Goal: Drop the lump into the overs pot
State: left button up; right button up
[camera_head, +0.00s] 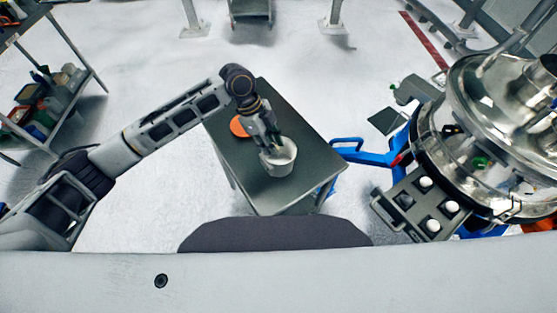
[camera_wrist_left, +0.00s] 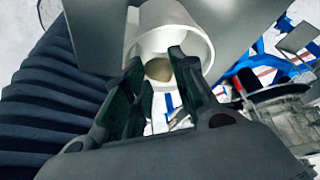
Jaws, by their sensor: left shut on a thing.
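The white overs pot (camera_head: 283,168) stands upright on a small dark grey table, and it also shows in the left wrist view (camera_wrist_left: 190,24). My left gripper (camera_head: 270,142) is above the pot's mouth, pointing down, and partly hides it. In the left wrist view my left gripper (camera_wrist_left: 158,62) has its fingers on either side of a small beige-brown lump (camera_wrist_left: 158,70), shut on it, with the pot's opening beyond. How far the lump sits inside the rim is hard to tell. My right gripper is not in view.
An orange disc (camera_head: 238,127) lies on the dark table (camera_head: 237,163), left of the pot. The round steel sifter (camera_head: 490,95) on a blue frame (camera_head: 365,152) stands at the right. A shelf with bins (camera_head: 45,100) is at the left. The table's front is clear.

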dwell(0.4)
pick_arm(q)
jog(key=o, duration=0.8)
jog(key=shift+v, duration=5.95)
jog(key=shift+s+f, duration=0.1)
